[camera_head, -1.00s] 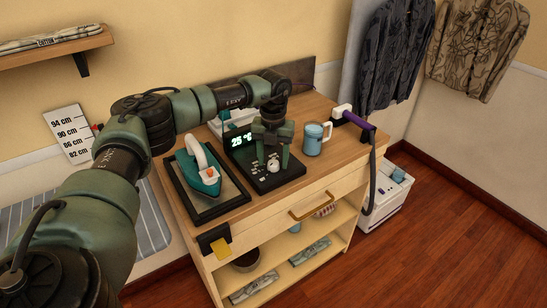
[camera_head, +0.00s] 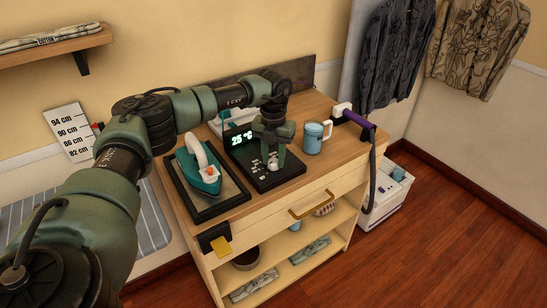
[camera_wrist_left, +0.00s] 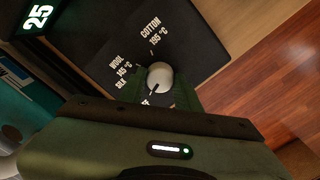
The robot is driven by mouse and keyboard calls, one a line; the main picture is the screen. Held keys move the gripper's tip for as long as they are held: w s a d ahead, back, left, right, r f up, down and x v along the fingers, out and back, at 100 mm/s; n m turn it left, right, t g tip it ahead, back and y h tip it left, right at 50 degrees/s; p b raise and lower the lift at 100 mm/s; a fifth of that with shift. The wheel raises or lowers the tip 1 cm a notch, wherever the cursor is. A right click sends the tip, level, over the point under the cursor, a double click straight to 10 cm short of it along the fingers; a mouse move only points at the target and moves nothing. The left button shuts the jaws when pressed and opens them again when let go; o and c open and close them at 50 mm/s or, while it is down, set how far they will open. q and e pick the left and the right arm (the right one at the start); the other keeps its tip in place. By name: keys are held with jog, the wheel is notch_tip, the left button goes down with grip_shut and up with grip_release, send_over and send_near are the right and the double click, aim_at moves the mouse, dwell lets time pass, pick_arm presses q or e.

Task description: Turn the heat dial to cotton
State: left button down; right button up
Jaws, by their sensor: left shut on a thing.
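The heat dial (camera_wrist_left: 159,76) is a round pale knob on a dark panel (camera_wrist_left: 195,25). Its dark mark points down-left in the left wrist view, towards a partly hidden label at the bottom. The cotton 195 °C label (camera_wrist_left: 154,33) is above the dial; wool and silk labels (camera_wrist_left: 121,68) are to its left. My left gripper (camera_head: 272,158) reaches down from above and is shut on the dial, one finger on each side. In the head view the fingers partly cover the dial. My right gripper is not in view.
A lit display (camera_head: 242,140) reads 25 °C. A teal iron (camera_head: 203,172) rests on a tray left of the panel. A blue mug (camera_head: 313,138) stands close on the right, with a purple-handled tool (camera_head: 355,119) beyond it. The drawer front (camera_head: 290,207) is below.

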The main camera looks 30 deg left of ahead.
pick_arm(q)
jog(key=m, duration=0.8)
jog(key=shift+m, duration=0.4)
jog(key=m+b, duration=0.1)
jog(key=m, duration=0.2)
jog(key=shift+m, duration=0.3)
jog(key=m, duration=0.6)
jog(key=shift+r+b, duration=0.1)
jog(key=shift+b, duration=0.2)
jog(key=m, duration=0.7)
jog(key=shift+b, duration=0.35)
jog(key=shift+w, duration=0.1)
jog(key=c, duration=1)
grip_release()
